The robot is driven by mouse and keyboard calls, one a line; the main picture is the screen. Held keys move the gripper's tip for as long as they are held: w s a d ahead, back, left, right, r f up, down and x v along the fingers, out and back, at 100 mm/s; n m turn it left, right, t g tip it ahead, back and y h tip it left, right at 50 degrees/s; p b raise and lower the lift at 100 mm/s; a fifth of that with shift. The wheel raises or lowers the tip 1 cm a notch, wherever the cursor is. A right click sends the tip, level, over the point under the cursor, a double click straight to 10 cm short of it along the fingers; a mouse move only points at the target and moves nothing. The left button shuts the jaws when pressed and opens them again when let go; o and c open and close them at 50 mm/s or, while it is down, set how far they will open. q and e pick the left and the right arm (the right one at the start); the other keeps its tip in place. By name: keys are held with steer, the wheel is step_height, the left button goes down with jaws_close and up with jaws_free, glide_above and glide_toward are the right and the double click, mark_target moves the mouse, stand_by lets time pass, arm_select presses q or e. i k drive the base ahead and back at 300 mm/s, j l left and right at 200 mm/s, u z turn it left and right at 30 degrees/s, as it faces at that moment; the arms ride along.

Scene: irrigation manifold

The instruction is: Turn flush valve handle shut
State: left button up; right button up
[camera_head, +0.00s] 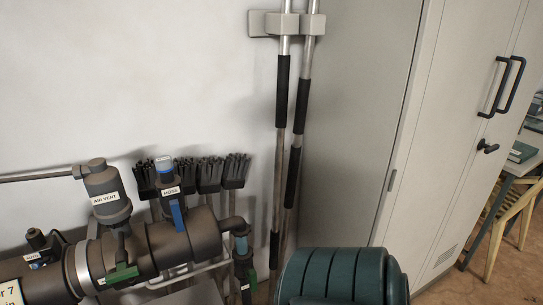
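A dark pipe manifold (160,246) runs along the lower left. A blue handle (178,214) hangs below a labelled fitting (168,180); the label is too small to read surely. A green handle (122,273) sits at the front under the canister marked AIR VENT (105,195). I see no readable flush label, so I cannot tell which handle is the flush valve's. Neither of my grippers is in view.
A dark teal ribbed drum (335,275) stands at the bottom centre, right of the manifold. Brushes (208,172) and two poles (281,130) are against the white wall. A tall grey cabinet (440,130) stands right. A desk and wooden chair (510,220) are at the far right.

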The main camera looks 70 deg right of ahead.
mark_target(250, 275)
steer(key=z, duration=0.45)
steer(key=l+z, duration=0.15)
steer(key=z, duration=0.75)
steer(key=i+l+z, duration=0.1)
steer(key=z, duration=0.35)
steer(key=l+z, duration=0.25)
